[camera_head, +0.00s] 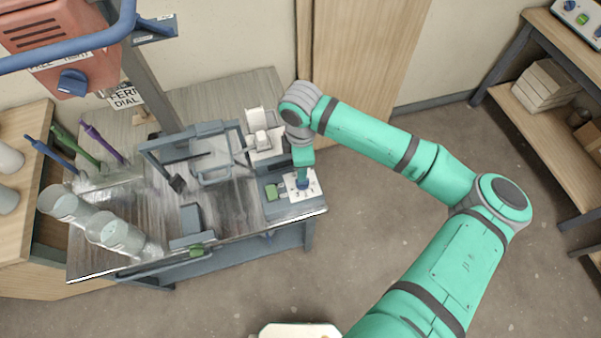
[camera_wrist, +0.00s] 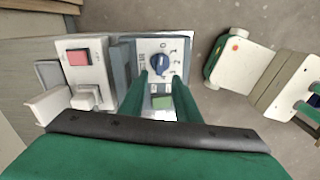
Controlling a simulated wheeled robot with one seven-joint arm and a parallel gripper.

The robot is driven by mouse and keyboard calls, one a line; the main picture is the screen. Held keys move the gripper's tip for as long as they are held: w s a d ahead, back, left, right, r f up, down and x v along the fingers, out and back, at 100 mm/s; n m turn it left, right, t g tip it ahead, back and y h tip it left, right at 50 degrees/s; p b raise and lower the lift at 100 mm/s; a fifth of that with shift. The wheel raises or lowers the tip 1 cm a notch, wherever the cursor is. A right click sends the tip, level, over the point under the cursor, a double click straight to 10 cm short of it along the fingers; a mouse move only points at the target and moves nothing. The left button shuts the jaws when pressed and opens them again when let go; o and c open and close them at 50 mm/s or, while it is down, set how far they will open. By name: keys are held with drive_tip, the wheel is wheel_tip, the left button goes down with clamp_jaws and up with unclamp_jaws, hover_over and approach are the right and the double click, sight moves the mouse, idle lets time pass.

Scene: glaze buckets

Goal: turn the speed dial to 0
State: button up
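A blue dial (camera_wrist: 158,64) sits on a white numbered plate (camera_wrist: 175,47) on a grey control box (camera_head: 275,207). In the head view the dial (camera_head: 303,184) is right under my gripper (camera_head: 303,165), at the right end of the metal table. In the wrist view the two green fingers of my gripper (camera_wrist: 160,76) are apart, with the dial between and just beyond their tips. I cannot tell whether they touch it. A mark like a 0 shows above the dial; its exact setting is too small to read. A green button (camera_wrist: 161,102) is on the same box, seen between the fingers.
A white device (camera_wrist: 84,75) with a red switch stands left of the control box. Another blue dial (camera_head: 73,82) is on an orange box (camera_head: 45,40) at upper left. Glass cylinders (camera_head: 115,233) and a metal frame (camera_head: 205,155) occupy the table (camera_head: 250,95).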

drive_tip(key=shift+r, duration=1.95)
